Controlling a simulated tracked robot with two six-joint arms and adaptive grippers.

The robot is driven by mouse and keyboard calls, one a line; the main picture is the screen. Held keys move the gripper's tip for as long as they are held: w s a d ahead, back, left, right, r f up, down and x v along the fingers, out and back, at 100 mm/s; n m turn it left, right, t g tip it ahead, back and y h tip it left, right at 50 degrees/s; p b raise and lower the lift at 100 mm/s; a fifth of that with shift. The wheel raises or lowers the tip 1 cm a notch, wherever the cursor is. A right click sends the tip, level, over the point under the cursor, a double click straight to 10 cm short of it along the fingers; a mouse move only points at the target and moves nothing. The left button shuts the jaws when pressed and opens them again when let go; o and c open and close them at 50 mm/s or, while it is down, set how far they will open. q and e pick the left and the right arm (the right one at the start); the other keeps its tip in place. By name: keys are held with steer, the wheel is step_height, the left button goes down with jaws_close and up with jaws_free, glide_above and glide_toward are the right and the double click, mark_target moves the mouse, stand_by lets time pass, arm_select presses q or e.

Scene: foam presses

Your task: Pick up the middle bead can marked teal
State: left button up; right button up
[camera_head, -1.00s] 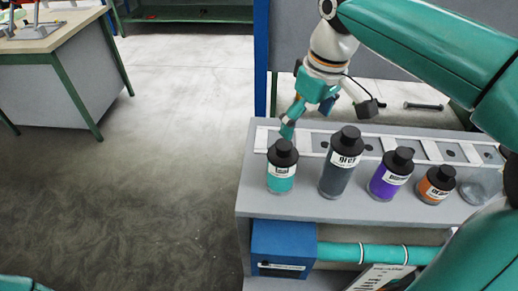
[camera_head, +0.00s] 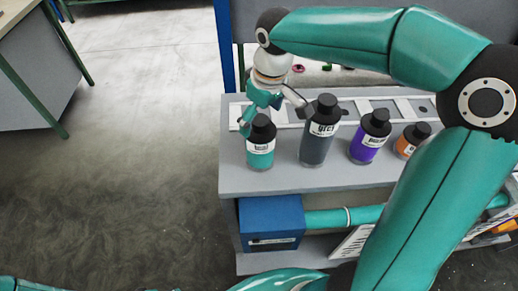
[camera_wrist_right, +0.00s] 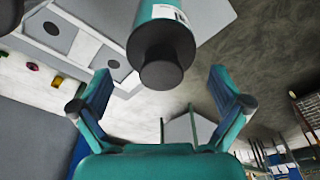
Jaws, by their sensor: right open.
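The teal can (camera_head: 260,146), with a black cap and a white label, stands upright at the left end of a row on the grey shelf top. In the right wrist view the teal can (camera_wrist_right: 158,42) shows cap first, between and beyond the fingertips. My right gripper (camera_head: 258,112) is open, just behind and above the can, with one finger close to its cap's left side. Both fingers of the right gripper (camera_wrist_right: 160,76) show apart with nothing held. Whether they touch the can I cannot tell. My left gripper is not in view.
A blue box (camera_head: 270,222) sits below.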

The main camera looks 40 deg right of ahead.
mark_target(259, 132)
steer(key=shift+w+a+f+p, duration=0.15)
steer(key=shift+f+p, duration=0.1)
steer(key=shift+f, duration=1.1)
steer(key=shift+w+d+f+p, duration=0.1)
steer(key=shift+f+p, duration=0.15)
steer(key=shift+f, duration=1.1)
steer(key=shift+c, duration=0.3)
steer(key=shift+w+r, duration=0.1)
steer(key=c, duration=1.6)
